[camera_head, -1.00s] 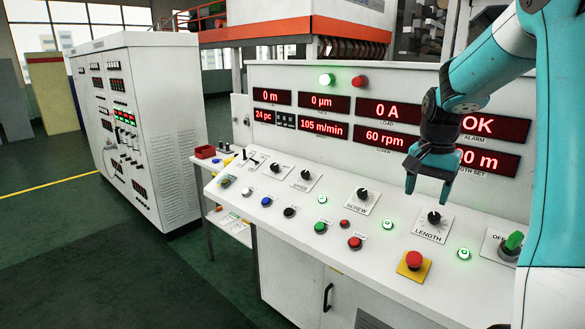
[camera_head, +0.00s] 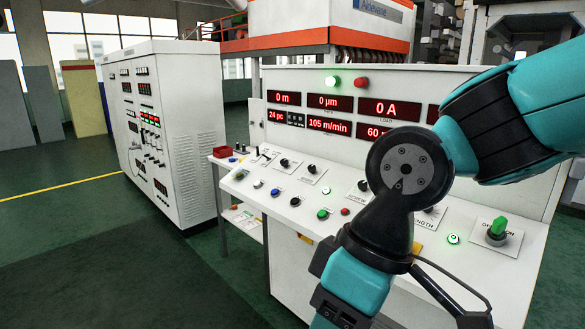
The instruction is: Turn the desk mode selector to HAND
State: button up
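A green-handled rotary selector (camera_head: 497,230) on a white plate, its label starting with "OP" and ending in "ION", sits at the right end of the sloping desk (camera_head: 524,270). Its handle stands upright in the picture; no HAND marking is readable. My arm bends down in front of the desk, close to the camera, left of this selector and apart from it in the picture. My fingertips are not visible; the arm's end runs to the bottom edge of the picture.
Black knobs (camera_head: 312,168) and push-buttons (camera_head: 323,214) line the desk to the left. Red displays (camera_head: 329,125) fill the upright panel behind. My arm covers the right-hand displays and part of the LENGTH plate. A white cabinet (camera_head: 190,130) stands at left, with open floor before it.

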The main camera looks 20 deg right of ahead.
aim_at(284, 162)
jog(key=z, duration=0.4)
jog(key=i, duration=1.05)
jog(key=u, duration=0.65)
jog(key=i, duration=0.4)
jog(key=u, duration=0.25)
